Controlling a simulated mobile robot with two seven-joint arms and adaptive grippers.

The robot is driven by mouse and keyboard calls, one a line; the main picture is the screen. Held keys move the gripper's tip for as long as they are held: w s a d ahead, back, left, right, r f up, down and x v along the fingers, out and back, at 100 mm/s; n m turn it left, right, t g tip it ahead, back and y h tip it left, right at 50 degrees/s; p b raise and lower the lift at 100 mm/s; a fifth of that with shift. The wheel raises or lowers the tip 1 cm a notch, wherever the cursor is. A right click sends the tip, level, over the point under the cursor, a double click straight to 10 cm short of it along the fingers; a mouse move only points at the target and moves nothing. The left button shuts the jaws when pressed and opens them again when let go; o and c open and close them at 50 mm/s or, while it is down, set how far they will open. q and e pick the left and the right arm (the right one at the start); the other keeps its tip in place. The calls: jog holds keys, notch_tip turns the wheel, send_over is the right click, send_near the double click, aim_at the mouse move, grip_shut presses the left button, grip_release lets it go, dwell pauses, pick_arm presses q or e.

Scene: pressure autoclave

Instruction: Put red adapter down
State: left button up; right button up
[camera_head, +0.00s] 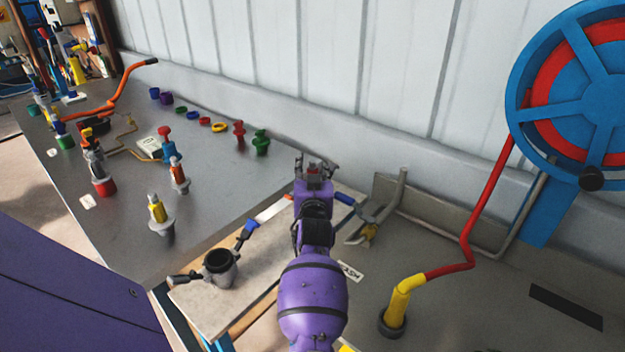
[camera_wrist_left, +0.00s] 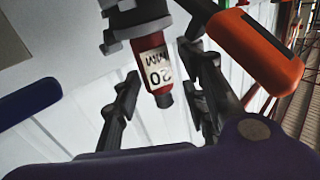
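My left gripper (camera_head: 315,168) is at the far end of the light board, with one finger on each side of a red adapter (camera_head: 318,173). Another red adapter (camera_head: 239,132) stands on the grey bench. My right gripper is not in view.
An orange handle (camera_wrist_left: 255,45) and a dark blue handle (camera_wrist_left: 28,102) flank the left gripper. Several coloured adapters stand on the grey bench (camera_head: 120,235); its front middle has free room.

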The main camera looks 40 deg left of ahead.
pick_arm(q)
jog(key=b+v, duration=0.1)
jog(key=v, duration=1.1)
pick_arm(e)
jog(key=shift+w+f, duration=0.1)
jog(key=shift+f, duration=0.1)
